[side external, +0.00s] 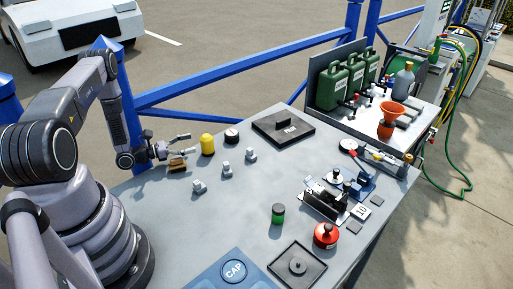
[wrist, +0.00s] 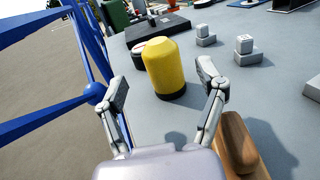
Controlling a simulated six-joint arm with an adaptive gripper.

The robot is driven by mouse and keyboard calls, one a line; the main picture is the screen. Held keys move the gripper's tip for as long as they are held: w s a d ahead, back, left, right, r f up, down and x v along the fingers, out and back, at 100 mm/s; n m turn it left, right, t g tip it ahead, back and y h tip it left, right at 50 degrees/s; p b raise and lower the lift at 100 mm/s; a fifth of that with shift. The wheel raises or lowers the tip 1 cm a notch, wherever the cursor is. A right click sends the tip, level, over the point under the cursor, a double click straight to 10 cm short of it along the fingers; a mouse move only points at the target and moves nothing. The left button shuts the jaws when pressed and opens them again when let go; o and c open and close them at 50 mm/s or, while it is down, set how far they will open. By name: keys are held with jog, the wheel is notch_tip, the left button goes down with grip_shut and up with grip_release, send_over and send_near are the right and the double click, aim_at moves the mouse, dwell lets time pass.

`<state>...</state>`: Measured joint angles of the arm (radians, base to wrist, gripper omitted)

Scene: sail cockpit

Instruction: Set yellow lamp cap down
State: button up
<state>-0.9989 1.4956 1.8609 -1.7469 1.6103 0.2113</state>
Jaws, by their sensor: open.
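The yellow lamp cap (side external: 207,143) stands upright on the grey table near its back left edge. It is a yellow cylinder with a rounded top and a dark base ring. In the wrist view the yellow lamp cap (wrist: 173,66) stands ahead of my gripper (wrist: 160,88), roughly between the lines of the two fingers. My gripper, also in the side view (side external: 187,142), is open and empty, with its fingertips to the left of the cap there. A gap between the fingers and the cap seems to show, but I cannot tell its exact size.
A brown wooden block (wrist: 237,145) lies close beside my right finger. Small grey blocks (side external: 199,186) stand in front of the cap. A dark round piece (side external: 232,134) and a black tray (side external: 283,128) lie beyond it. A blue CAP pad (side external: 235,271) lies at the front.

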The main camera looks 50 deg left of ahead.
jog(key=shift+s+a, duration=0.2)
jog(key=shift+s, duration=0.35)
jog(key=shift+r+h, duration=0.3)
jog(key=w+d+r+m+g+h, duration=0.1)
jog(key=d+r+m+g+h, duration=0.3)
jog(key=r, duration=0.4)
jog(key=w+d+r+m+g+h, duration=0.2)
jog(key=d+r+m+g, duration=0.25)
jog(key=r+m, duration=0.25)
jog(key=s+d+r+m+g+y, duration=0.2)
jog(key=s+d+r+m+g, duration=0.5)
jog(key=d+r, duration=0.3)
jog(key=s+d+r+m+t+y, duration=0.2)
jog(key=s+r+m+t+y, duration=0.2)
jog(key=s+r+m+y, duration=0.7)
jog(key=shift+s+r+m, duration=0.55)
jog(key=shift+s+m, duration=0.75)
jog(key=shift+s, duration=0.95)
jog(key=shift+d+t, duration=0.1)
jog(key=shift+t, duration=0.15)
